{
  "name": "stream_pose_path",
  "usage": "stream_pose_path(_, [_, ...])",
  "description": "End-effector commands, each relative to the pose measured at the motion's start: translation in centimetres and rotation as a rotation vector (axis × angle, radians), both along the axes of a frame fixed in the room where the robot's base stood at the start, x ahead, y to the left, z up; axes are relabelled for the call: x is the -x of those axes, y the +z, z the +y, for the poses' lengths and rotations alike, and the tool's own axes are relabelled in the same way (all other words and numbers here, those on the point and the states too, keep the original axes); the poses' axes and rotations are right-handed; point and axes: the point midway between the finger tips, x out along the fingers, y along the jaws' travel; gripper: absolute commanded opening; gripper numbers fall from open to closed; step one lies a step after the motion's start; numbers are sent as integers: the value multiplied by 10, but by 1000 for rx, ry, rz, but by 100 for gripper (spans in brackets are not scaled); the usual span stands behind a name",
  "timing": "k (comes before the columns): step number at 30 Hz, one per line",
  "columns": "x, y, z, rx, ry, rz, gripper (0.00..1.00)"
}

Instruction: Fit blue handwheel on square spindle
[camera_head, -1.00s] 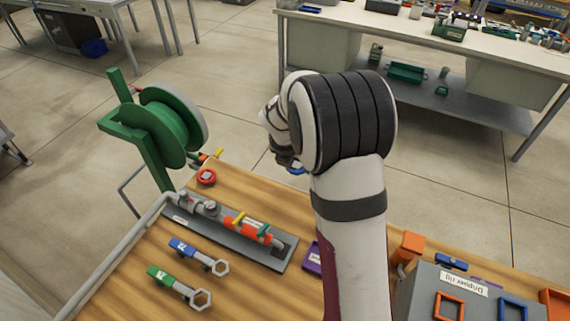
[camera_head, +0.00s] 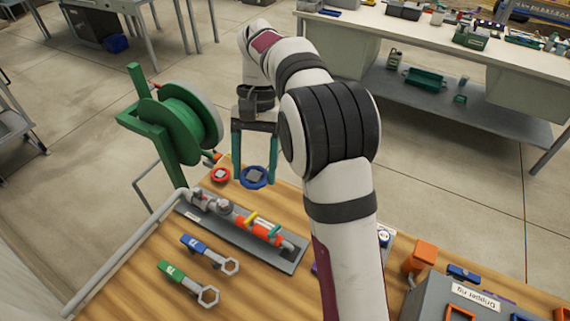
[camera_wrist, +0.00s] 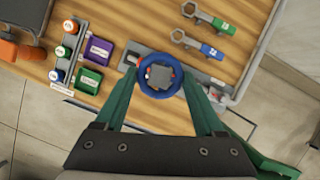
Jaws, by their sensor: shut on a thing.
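My gripper (camera_head: 255,180), with two green fingers, points down and is shut on the blue handwheel (camera_head: 260,185). The handwheel is a ring with a grey squarish centre, held roughly level near the table's far left corner. It also shows between the fingertips in the wrist view (camera_wrist: 143,88). The pipe assembly (camera_head: 290,258) lies on a grey plate nearer the camera, with a grey round fitting (camera_head: 224,206) and an orange section. I cannot make out the square spindle clearly. In the wrist view the handwheel hides part of the assembly.
A blue wrench (camera_head: 208,253) and a green wrench (camera_head: 187,281) lie in front. A green hose reel (camera_head: 180,125) stands behind on the left. A grey box and orange parts are at right.

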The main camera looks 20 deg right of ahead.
Motion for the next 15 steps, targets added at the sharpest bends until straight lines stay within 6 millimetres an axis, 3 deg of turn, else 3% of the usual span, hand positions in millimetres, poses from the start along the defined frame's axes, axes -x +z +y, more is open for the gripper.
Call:
stream_pose_path(5, [-33,-31,37,-1,-434,2,18])
stream_pose_path(9, [-67,-60,74,0,-895,3,18])
stream_pose_path(15, [-107,-84,120,1,-1479,3,18])
